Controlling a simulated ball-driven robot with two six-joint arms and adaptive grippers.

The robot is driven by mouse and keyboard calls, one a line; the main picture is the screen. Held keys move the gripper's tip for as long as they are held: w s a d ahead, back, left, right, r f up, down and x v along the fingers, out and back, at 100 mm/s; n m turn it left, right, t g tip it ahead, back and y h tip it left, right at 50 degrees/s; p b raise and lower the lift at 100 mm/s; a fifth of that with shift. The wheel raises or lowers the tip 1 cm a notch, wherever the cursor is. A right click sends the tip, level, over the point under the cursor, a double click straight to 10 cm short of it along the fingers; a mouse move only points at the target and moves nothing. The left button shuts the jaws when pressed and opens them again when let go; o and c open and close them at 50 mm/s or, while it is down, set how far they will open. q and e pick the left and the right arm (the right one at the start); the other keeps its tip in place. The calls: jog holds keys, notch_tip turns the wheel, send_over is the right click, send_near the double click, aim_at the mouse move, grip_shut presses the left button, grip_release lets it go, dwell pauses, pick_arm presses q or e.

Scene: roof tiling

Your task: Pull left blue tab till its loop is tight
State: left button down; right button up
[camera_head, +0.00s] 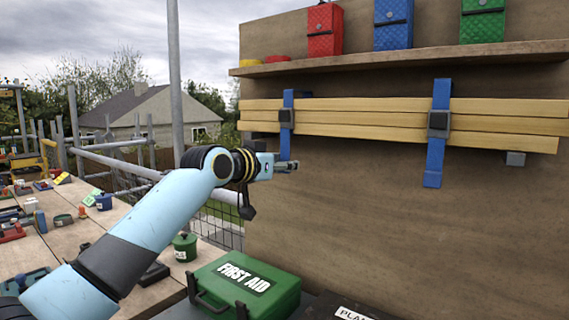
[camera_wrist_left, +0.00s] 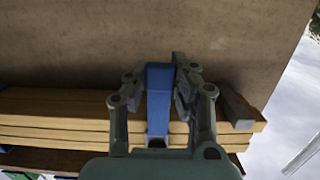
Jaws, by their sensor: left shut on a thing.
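The left blue strap (camera_head: 288,98) runs around a stack of wooden battens (camera_head: 360,118) on the wall, with a dark buckle (camera_head: 286,118) at its front. My left gripper (camera_head: 287,166) is just below this buckle. In the left wrist view its two fingers (camera_wrist_left: 160,88) are shut on the blue tab (camera_wrist_left: 158,100), one on each side. In the head view the gripper and wrist hide much of this tab. How tight the loop is, I cannot tell. My right gripper is in neither view.
A second blue strap (camera_head: 435,165) with its own buckle (camera_head: 438,123) hangs at the right of the battens. A shelf (camera_head: 400,62) with red, blue and green packs is above. A green first aid box (camera_head: 285,295) stands below. The wall under the battens is bare.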

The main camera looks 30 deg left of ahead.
pick_arm(q)
jog(key=shift+f+b, duration=1.1)
jog(key=shift+f, duration=0.9)
jog(key=c, duration=0.6)
grip_release()
jog(key=shift+r, duration=0.1)
jog(key=p+v, duration=0.1)
jog(key=v, duration=0.1)
jog(key=p+v, duration=0.1)
jog(key=v, duration=0.1)
jog(key=f+p+v, duration=0.1)
jog(key=p+v, duration=0.1)
